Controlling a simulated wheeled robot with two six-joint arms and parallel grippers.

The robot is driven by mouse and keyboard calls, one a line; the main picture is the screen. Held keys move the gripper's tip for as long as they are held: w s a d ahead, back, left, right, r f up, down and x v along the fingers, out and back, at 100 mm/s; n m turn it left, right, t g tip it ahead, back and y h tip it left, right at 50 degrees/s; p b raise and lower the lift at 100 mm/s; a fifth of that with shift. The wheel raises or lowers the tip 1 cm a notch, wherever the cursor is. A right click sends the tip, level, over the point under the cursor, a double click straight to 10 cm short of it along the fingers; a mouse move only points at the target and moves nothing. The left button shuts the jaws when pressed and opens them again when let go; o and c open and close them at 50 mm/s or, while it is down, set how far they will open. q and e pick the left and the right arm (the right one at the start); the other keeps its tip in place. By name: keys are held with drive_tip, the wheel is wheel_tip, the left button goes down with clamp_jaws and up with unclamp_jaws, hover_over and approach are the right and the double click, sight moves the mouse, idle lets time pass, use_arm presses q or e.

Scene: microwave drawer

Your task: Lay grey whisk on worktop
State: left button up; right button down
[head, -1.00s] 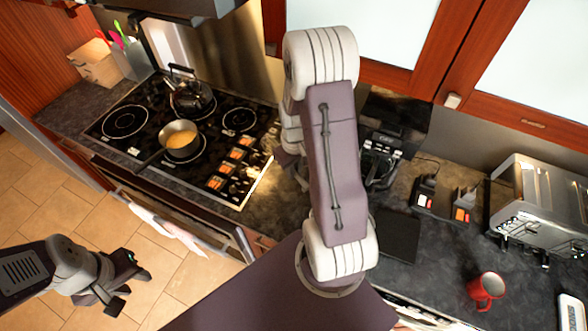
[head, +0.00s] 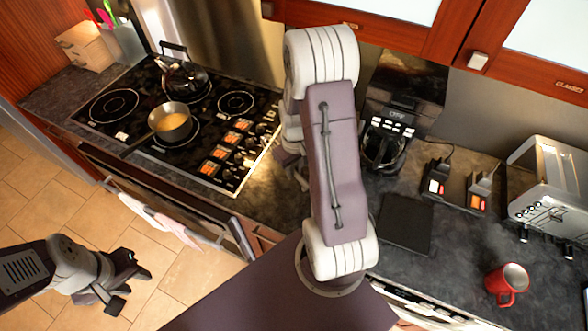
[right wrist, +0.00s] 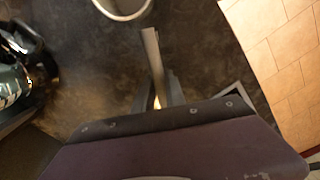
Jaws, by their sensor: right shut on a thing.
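My right gripper (right wrist: 160,100) is shut on the grey whisk (right wrist: 152,60), of which a straight, narrow grey length shows in the right wrist view. The dark worktop (right wrist: 195,55) lies behind it; I cannot tell how high above it the whisk is. The worktop (head: 450,265) runs along the right side there, with bare stretches. My left gripper (head: 127,283) is open and empty over the tiled floor at the lower left.
A pot (head: 170,122) and kettle (head: 182,78) stand on the hob. A coffee machine (head: 390,130), dark flat plate (head: 405,223), toaster (head: 550,185) and red mug (head: 502,285) occupy the worktop. A pale round rim (right wrist: 122,14) is cut off at the wrist view's top.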

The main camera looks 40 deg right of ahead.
sight(294, 189)
drive_tip(key=shift+r, duration=0.1)
wheel_tip(294, 189, down, 9)
drive_tip(key=b, duration=0.6)
drive_tip(key=shift+w, duration=0.1)
drive_tip(key=c, duration=1.1)
unclamp_jaws()
drive_tip(key=shift+o, duration=0.5)
drive_tip(key=o, duration=0.5)
